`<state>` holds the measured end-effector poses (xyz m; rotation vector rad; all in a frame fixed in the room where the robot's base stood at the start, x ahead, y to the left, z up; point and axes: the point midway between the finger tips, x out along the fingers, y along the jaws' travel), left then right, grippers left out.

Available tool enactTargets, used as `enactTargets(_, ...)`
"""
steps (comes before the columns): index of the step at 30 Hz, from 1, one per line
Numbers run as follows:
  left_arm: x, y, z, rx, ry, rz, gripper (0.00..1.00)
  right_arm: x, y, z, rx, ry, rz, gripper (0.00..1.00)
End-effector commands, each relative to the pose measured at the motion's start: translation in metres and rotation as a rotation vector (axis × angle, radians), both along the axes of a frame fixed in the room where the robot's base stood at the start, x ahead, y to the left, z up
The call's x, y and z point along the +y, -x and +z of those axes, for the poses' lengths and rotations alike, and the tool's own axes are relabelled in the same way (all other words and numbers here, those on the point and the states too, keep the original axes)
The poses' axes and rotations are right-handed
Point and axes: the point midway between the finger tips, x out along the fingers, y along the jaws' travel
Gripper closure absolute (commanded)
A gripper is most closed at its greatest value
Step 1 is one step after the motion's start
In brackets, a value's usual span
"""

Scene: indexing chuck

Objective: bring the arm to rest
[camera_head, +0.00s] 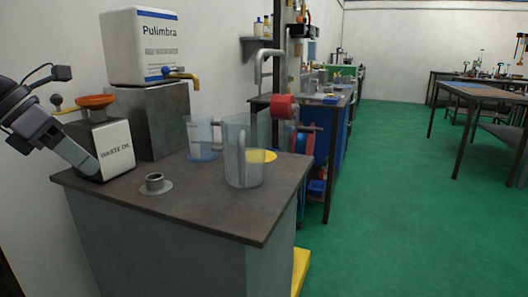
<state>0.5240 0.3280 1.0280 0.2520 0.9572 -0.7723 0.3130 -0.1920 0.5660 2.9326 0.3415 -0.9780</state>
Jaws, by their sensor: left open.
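My left gripper (85,163) comes in from the left edge, pointing down and to the right. It is open, and I see nothing held in it. My right gripper is not in view.
The bench (205,205) carries a small metal ring (154,182), a clear jug (241,155) and a clear beaker (200,135). Behind stands a white Pulimbra container (150,45) with a brass tap, on a grey block (155,118). Green floor (400,210) is open at right.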

Motion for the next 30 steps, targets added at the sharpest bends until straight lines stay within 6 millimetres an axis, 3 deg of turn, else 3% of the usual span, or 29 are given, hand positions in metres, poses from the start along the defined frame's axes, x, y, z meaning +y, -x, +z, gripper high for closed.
enactTargets(1, -0.011, -0.002, -0.016, 0.014, 0.055, -0.014, 0.54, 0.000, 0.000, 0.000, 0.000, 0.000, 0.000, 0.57)
enactTargets(9, -0.074, -0.005, -0.076, 0.082, 0.436, -0.019, 0.54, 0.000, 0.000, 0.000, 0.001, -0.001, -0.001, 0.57)
enactTargets(15, -0.103, 0.000, -0.111, 0.167, 0.738, 0.071, 0.54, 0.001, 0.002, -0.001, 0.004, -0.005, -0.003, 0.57)
enactTargets(23, -0.112, 0.007, -0.154, 0.309, 1.101, 0.314, 0.54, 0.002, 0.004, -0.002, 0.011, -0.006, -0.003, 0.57)
enactTargets(30, -0.093, 0.016, -0.207, 0.453, 1.370, 0.657, 0.54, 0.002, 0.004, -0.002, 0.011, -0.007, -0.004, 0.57)
